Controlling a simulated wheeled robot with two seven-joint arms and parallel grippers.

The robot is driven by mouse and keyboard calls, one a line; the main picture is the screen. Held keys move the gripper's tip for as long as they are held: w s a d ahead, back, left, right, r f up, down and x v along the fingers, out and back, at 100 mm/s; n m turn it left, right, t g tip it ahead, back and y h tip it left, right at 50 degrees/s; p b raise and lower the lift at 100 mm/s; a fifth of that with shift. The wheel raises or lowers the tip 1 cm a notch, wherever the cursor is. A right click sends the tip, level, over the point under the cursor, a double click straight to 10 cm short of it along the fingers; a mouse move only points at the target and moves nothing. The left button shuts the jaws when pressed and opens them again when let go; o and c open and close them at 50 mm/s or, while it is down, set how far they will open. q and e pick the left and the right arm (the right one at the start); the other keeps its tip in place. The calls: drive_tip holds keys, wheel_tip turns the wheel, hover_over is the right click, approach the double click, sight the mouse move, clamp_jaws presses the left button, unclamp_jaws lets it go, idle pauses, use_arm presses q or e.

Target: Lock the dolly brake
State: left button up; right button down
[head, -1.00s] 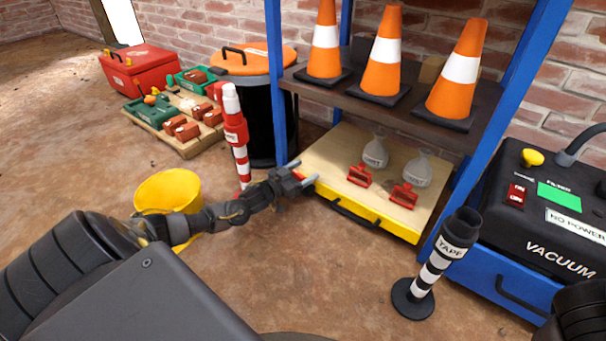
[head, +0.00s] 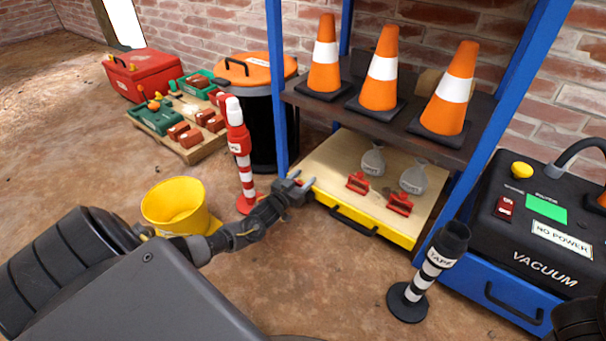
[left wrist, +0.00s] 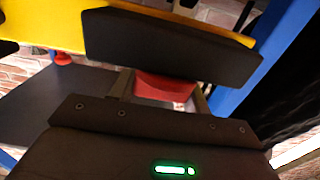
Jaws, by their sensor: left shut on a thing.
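My left gripper (head: 302,181) is at the left front corner of a low wooden platform (head: 330,165) with a yellow edge and a black handle (head: 353,220). In the left wrist view a red piece (left wrist: 165,88), seemingly the brake lever, sits between my fingers, and the gripper is shut on it. The gripper hides most of this piece in the head view. A black bar (left wrist: 170,45) and a yellow edge (left wrist: 45,25) lie just beyond it. Two red clamp-like pieces (head: 357,182) and two grey weights (head: 372,160) rest on the platform.
Blue posts (head: 276,90) and a dark shelf with orange cones (head: 380,80) rise around the platform. A red-and-white post (head: 240,160) and yellow bucket (head: 175,205) stand left. A black-and-white post (head: 430,268) and vacuum (head: 545,220) stand right. The floor in front is clear.

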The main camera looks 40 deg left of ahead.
use_arm(q)
drive_tip(key=shift+o, duration=0.2)
drive_tip(key=o, duration=1)
drive_tip(key=shift+c, duration=0.2)
drive_tip(key=shift+s, duration=0.1)
drive_tip(key=shift+s+r+p, duration=0.1)
drive_tip(key=shift+s+p, duration=0.2)
drive_tip(key=shift+p, duration=0.05)
drive_tip(key=s+p, duration=0.5)
drive_tip(key=s, duration=0.5)
drive_tip(key=shift+d, duration=0.2)
